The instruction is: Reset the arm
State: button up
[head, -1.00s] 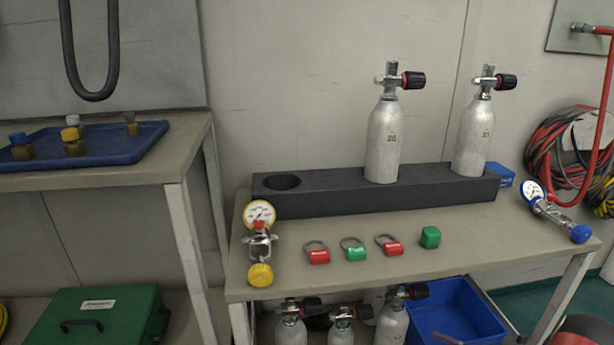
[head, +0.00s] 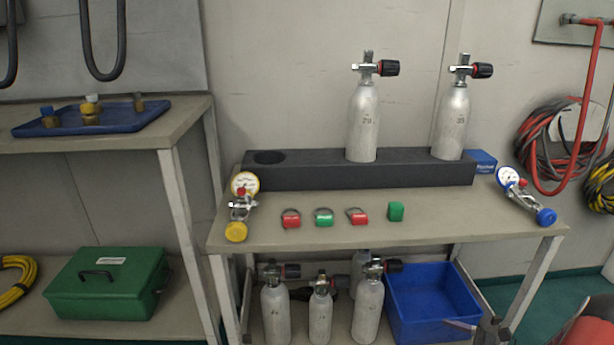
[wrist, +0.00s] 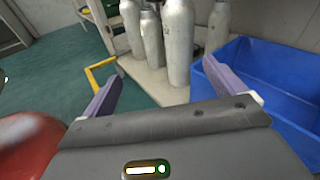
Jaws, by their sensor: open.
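My gripper (wrist: 164,88) shows in the wrist view with its two purple fingers spread wide and nothing between them. Beyond the fingers are the silver cylinders (wrist: 178,42) on the low shelf, with the blue bin (wrist: 262,75) to the right. Neither is touched by the fingers. There the same blue bin (head: 432,305) and several low cylinders (head: 320,312) stand under the bench.
The bench (head: 345,238) carries a black rack (head: 310,178) with two upright cylinders, gauges at both ends, red and green tags and a green block (head: 396,212). A green case (head: 108,283) sits lower left. Green floor is open in the wrist view (wrist: 50,75).

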jog(key=s+a+r+n+g+h+p, duration=0.1)
jog(key=s+a+r+n+g+h, duration=0.15)
jog(key=a+r+n+g, duration=0.5)
jog(key=s+a+r+n+g+h+p, duration=0.1)
jog(key=a+r+n+g+h, duration=0.2)
jog(key=a+r, duration=0.6)
jog(key=s+a+r+n+t+h+p, duration=0.1)
jog(key=s+a+r+n+t+h, duration=0.1)
jog(key=s+r+n, duration=0.4)
jog(key=s+a+r+n+t+h+p, duration=0.1)
jog(key=s+a+r+n+t+h, duration=0.2)
jog(key=s+r+n+h, duration=0.3)
jog(key=s+r+n+t, duration=0.1)
jog(key=s+r, duration=0.3)
jog(key=r, duration=0.1)
jog(key=shift+r+t, duration=0.35)
jog(key=shift+r, duration=0.05)
